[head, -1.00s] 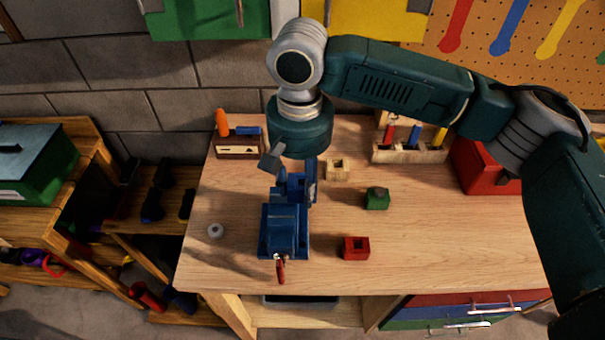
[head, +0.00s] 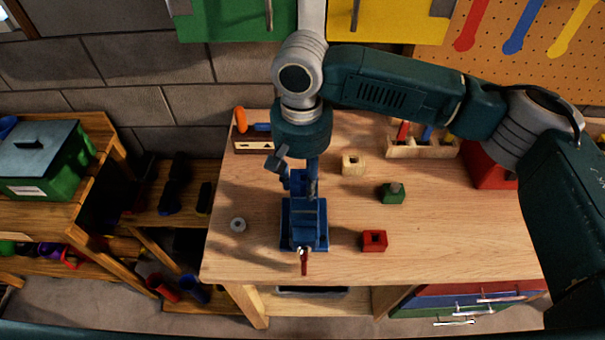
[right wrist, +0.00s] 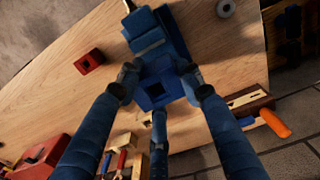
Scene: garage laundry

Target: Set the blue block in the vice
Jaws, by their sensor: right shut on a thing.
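The blue block (right wrist: 156,88), with a square hole in its top, sits between the fingertips of my right gripper (right wrist: 158,80), which is shut on it. In the head view, the right gripper (head: 296,172) points down over the bench, and its fingers partly hide the block. The blue vice (head: 304,225) stands on the bench just in front of the gripper, with a red-tipped handle toward me. In the right wrist view the vice (right wrist: 150,35) is right beside the block; I cannot tell whether the block is between the jaws. My left gripper is not in view.
A red block (head: 374,240), a green block (head: 392,193) and a pale wooden block (head: 353,163) stand right of the vice. A grey ring (head: 238,225) lies to its left. Tool holders (head: 420,147) and a red box (head: 486,165) stand at the back. The front right bench is clear.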

